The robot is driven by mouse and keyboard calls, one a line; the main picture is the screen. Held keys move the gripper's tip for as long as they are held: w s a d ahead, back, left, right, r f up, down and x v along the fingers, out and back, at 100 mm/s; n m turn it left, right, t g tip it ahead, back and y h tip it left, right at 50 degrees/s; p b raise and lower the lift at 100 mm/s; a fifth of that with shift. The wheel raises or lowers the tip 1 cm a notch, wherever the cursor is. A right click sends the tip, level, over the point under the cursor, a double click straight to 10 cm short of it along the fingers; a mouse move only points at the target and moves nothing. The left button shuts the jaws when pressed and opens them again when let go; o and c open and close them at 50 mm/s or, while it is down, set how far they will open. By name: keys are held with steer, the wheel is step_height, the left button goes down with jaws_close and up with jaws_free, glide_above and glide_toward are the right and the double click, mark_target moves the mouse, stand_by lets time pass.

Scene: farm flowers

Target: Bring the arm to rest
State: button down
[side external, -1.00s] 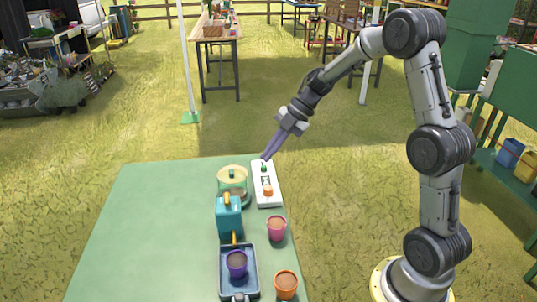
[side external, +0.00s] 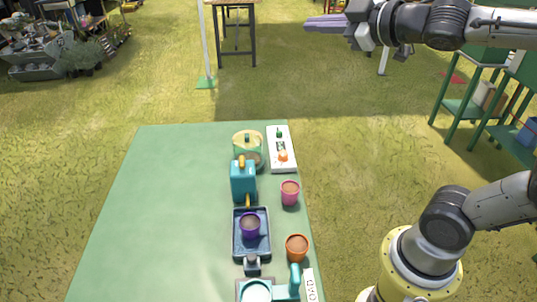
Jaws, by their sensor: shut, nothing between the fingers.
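My gripper (side external: 325,24) is raised at the top of the side external view, well above and behind the green table. Its purple fingers point left and are together, with nothing between them. My arm stretches to the right from it and leaves the picture at the right edge. No object is touching the gripper.
The green table (side external: 165,210) carries a white panel (side external: 282,163), a green-yellow lidded container (side external: 246,139), a teal can (side external: 242,181), a dark tray (side external: 261,239) with a purple pot (side external: 250,227), a pink pot (side external: 290,193) and an orange pot (side external: 297,247). The table's left half is clear.

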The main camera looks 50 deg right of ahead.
steer(key=s+a+f+m+g+y, duration=0.1)
steer(key=s+a+f+m+g, duration=0.2)
steer(key=s+f, duration=1.4)
steer(key=f+m+g, duration=0.1)
steer(key=m+g, duration=0.2)
steer(key=g, duration=0.3)
steer(key=shift+f+m+g+y, duration=0.15)
steer(key=shift+m+g+y, duration=0.15)
steer(key=shift+g, duration=0.1)
